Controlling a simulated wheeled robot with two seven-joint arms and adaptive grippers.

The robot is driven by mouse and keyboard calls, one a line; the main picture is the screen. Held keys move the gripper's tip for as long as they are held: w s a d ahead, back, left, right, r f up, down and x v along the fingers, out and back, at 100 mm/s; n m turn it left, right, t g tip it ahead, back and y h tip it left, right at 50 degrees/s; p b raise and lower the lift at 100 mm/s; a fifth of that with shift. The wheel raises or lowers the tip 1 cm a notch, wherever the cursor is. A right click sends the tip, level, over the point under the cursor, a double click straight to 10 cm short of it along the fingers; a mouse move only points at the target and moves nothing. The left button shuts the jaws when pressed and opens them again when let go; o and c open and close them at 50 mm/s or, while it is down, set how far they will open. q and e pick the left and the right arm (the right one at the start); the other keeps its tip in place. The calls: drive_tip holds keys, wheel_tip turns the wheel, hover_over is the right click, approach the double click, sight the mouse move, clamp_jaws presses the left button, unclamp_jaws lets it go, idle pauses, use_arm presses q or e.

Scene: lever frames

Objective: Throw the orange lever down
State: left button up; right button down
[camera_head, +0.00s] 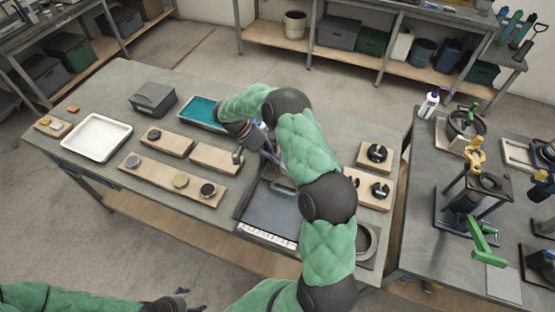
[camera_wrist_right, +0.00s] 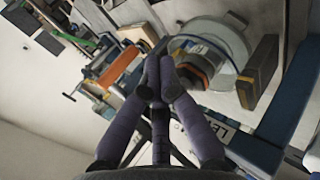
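An orange bar (camera_wrist_right: 120,66) shows left of my fingertips in the right wrist view; I cannot tell for sure that it is the lever. No clearly orange lever shows in the head view, where my right arm covers part of the bench. My right gripper (camera_head: 268,152) is over the bench, above the far end of a dark panel (camera_head: 268,212). In the wrist view its purple fingertips (camera_wrist_right: 160,78) come together with nothing clear between them. My left gripper (camera_head: 187,300) is low at the bottom edge, fingers apart and empty, away from the bench.
A white tray (camera_head: 97,137), a teal tray (camera_head: 203,112) and wooden boards with round parts (camera_head: 180,181) lie on the left of the bench. A yellow-orange lever-like part (camera_head: 476,153) and a green handle (camera_head: 483,240) stand on the right bench. Bare bench shows at front left.

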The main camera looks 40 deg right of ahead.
use_arm(q)
drive_tip(key=shift+s+d+f, duration=0.1)
drive_tip(key=shift+s+d, duration=0.1)
drive_tip(key=shift+s, duration=0.2)
use_arm(e)
drive_tip(key=w+a, duration=0.4)
drive_tip(key=w, duration=0.3)
drive_tip(key=shift+w, duration=0.25)
drive_tip(key=shift+r, duration=0.1)
